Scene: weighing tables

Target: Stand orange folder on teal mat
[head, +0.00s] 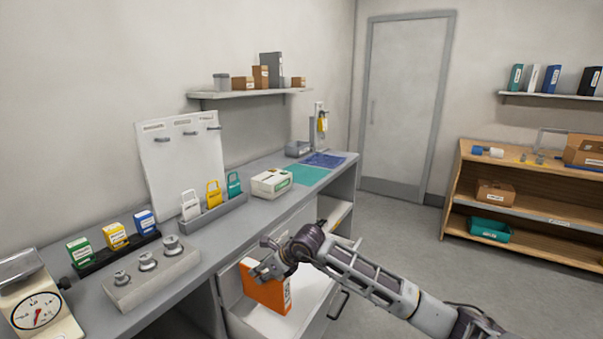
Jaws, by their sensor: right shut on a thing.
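The orange folder (266,292) is upright, a little tilted, at the open drawer (305,304) below the counter. My right gripper (266,270) is shut on the folder's upper edge. Whether the folder touches the drawer's bottom I cannot tell. The teal mat (307,175) lies flat on the counter farther back and is bare. A blue mat (326,159) lies just beyond it. My left gripper is not in view.
A white box (271,183) stands on the counter just left of the teal mat. A grey rack (212,213) with coloured tags, a weight block (152,271) and a dial scale (40,307) stand nearer. The drawer front with its handle (339,304) juts into the floor space.

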